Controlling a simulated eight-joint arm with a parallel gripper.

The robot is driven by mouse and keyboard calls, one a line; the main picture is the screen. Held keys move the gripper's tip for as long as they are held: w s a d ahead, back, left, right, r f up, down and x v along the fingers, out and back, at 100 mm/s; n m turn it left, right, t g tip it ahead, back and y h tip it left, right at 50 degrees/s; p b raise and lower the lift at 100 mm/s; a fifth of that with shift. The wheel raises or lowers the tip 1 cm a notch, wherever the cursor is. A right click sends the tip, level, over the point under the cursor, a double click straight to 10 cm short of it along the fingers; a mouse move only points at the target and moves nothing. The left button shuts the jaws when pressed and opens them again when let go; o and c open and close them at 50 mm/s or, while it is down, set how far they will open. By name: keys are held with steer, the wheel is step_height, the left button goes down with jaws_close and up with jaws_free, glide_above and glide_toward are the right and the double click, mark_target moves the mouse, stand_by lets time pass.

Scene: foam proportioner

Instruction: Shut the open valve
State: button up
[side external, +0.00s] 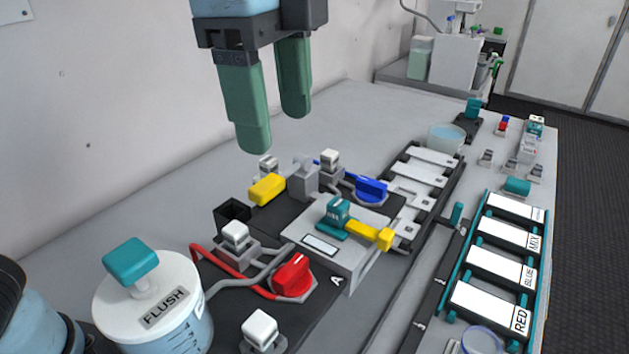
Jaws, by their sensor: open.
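My gripper (275,128) hangs open and empty above the valve assembly, its two green fingers apart and pointing down. Below it are a yellow handle (267,189) at the back left and a grey block (303,177). A blue valve knob (371,188) is right of the block. A red valve knob (292,273) sits at the front, joined to red tubing. A second yellow handle (369,235) points right from the grey box marked A, beside a teal fitting (336,217). I cannot tell which valve is open. No finger touches a valve.
A white FLUSH container (154,307) with a teal top stands at front left. White-capped fittings (235,232) surround the valves. A slotted rack (420,180), a clear cup (445,138) and labelled trays (502,235) are at right. The table behind the valves is mostly clear.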

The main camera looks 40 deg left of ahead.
mark_target(294, 270)
steer(key=shift+m, duration=0.9)
steer(key=shift+s+d+f, duration=0.2)
steer(key=shift+d+f, duration=0.15)
steer(key=shift+f, duration=2.55)
steer(key=shift+s+d+f, duration=0.25)
steer(key=shift+d+f, duration=0.15)
steer(key=shift+f, duration=2.45)
steer(key=shift+s+d+f, duration=0.2)
steer(key=shift+d+f, duration=0.15)
steer(key=shift+f, duration=2.55)
steer(key=c, duration=0.8)
steer(key=shift+o, duration=0.2)
